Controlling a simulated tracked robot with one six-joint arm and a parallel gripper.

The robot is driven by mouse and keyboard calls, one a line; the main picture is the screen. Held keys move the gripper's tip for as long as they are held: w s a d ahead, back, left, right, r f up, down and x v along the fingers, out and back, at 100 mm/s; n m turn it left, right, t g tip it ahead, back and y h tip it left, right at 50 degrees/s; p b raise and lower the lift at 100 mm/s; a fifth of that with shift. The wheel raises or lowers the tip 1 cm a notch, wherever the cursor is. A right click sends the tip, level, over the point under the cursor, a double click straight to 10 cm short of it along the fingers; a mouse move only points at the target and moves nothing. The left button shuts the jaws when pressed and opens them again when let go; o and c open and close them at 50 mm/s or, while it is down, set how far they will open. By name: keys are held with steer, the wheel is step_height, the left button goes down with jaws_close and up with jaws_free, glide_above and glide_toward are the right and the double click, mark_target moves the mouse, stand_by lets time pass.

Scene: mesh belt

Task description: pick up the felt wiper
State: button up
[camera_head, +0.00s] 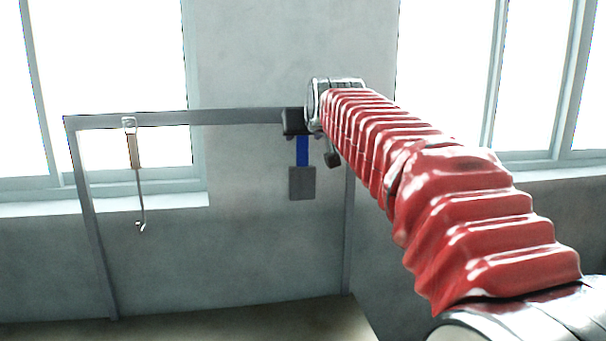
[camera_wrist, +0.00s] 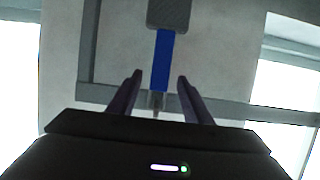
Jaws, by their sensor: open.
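The felt wiper has a blue handle and a grey pad (camera_head: 302,184). It hangs pad down below the rail in the head view. In the wrist view the picture is turned over, with the wiper's pad at the top and its blue handle (camera_wrist: 161,60) running down between my fingers. My gripper (camera_wrist: 160,76) is open, one finger on each side of the handle, with a visible gap on both sides. In the head view my dark gripper (camera_head: 296,124) is at the rail and hides the wiper's top end.
A grey rail (camera_head: 230,117) on two posts carries the tools. A hook tool with a tan handle (camera_head: 134,152) hangs near its left end, well apart from the wiper. A wall with bright windows (camera_head: 105,80) stands behind. A flat brownish surface (camera_head: 200,325) lies below.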

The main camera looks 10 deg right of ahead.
mark_target(302, 166)
steer(key=shift+x, duration=1.85)
steer(key=shift+r, duration=0.1)
steer(key=c, duration=1.1)
steer(key=shift+r, duration=0.15)
steer(key=shift+c, duration=0.2)
